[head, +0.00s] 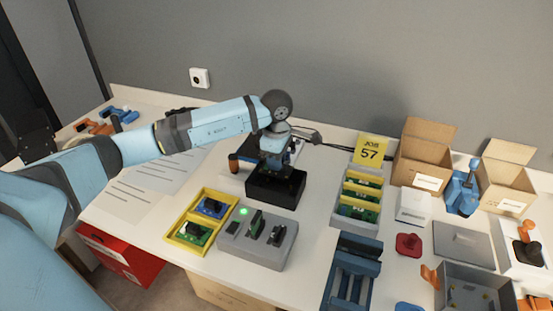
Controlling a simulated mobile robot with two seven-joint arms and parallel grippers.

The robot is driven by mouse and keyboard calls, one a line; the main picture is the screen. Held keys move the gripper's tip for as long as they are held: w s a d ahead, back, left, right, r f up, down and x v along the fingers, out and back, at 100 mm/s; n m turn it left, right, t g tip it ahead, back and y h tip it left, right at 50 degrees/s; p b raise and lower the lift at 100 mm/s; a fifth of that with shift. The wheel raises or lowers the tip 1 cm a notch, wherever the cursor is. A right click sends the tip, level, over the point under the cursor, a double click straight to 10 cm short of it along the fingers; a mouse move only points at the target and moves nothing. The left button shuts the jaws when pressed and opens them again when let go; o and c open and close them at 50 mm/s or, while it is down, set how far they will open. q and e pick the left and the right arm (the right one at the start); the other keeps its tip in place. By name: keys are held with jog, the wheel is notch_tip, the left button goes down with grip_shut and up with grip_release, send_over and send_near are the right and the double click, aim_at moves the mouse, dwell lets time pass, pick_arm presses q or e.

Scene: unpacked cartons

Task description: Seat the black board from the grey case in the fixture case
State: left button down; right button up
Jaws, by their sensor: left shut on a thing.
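My left gripper (274,164) points down over the open black box (277,190) at the middle of the table. It is shut on a dark piece that looks like the black board; the piece is small and mostly hidden by the fingers and the box. I cannot tell whether it touches the box. A grey case (356,205) with several green boards in yellow-edged slots stands to the right. A grey block (262,252) with a lit green lamp and upright parts in its slots stands in front. I cannot tell which is the fixture case. My right gripper does not show.
A yellow tray (202,219) with green and blue boards lies left of the grey block. A yellow sign (370,149) stands behind the grey case. A blue rack (352,274), a red part (408,244) and open cartons (424,154) fill the right side. Paper sheets lie at left.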

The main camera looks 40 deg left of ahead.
pick_arm(q)
jog(key=shift+f, duration=0.15)
jog(key=shift+f+b, duration=1.1)
jog(key=shift+f, duration=0.5)
jog(key=shift+s+f+b, duration=0.1)
jog(key=shift+f+b, duration=0.2)
jog(key=shift+f, duration=0.05)
